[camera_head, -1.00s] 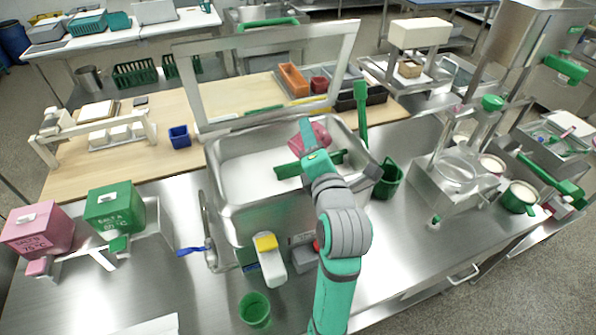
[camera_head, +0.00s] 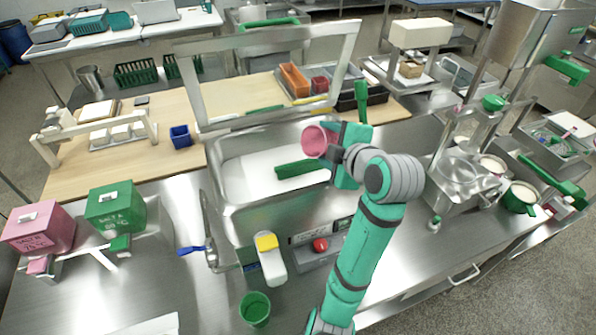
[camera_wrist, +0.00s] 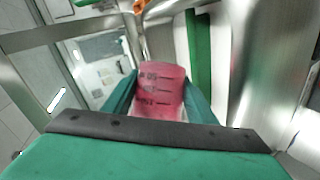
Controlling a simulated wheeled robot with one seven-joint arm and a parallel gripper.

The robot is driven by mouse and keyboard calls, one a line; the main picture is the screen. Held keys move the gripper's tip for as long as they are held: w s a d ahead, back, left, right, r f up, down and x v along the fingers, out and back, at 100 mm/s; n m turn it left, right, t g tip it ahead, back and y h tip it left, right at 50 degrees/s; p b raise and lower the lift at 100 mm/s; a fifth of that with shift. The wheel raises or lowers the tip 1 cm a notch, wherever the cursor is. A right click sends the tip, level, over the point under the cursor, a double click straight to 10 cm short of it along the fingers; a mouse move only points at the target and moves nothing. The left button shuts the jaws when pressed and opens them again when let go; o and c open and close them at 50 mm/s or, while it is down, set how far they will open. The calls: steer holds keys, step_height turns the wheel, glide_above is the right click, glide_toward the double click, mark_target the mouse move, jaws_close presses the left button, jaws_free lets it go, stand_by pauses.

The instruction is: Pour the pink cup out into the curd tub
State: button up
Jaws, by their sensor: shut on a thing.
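My gripper (camera_head: 326,148) is shut on the pink cup (camera_head: 314,140). The cup is tipped on its side above the right part of the curd tub (camera_head: 213,196), with its open mouth facing left in the head view. No falling stream shows, and I cannot tell what is inside the cup. The tub is a steel basin with a white mass (camera_head: 250,178) in it. In the wrist view the cup (camera_wrist: 162,92), with dark scale marks, sits between my two green fingers.
A green bar (camera_head: 300,169) lies across the tub. A tilted metal frame (camera_head: 195,85) stands behind it. A yellow-topped white device (camera_head: 270,262), a red button (camera_head: 320,245) and a green cup (camera_head: 255,308) stand in front. The steel mill (camera_head: 460,180) is at right.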

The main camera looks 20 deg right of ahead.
steer(key=shift+d+f+m+y, duration=0.1)
steer(key=shift+f+m+y, duration=0.15)
steer(key=shift+m+y, duration=0.15)
steer(key=shift+r+m+g+y, duration=0.2)
steer(key=shift+m+g+y, duration=0.2)
steer(key=shift+m+y, duration=0.15)
steer(key=shift+w+d+f+m+y, duration=0.2)
steer(key=shift+f+m+y, duration=0.25)
steer(key=shift+m+y, duration=0.15)
steer(key=d+m+g+y, duration=0.1)
steer(key=d+m+y, duration=0.1)
steer(key=w+d+m+y, duration=0.1)
steer(key=m+y, duration=0.1)
steer(key=shift+d+g, duration=0.35)
steer(key=shift+g, duration=0.05)
steer(key=shift+f, duration=0.1)
steer(key=shift+w, duration=0.2)
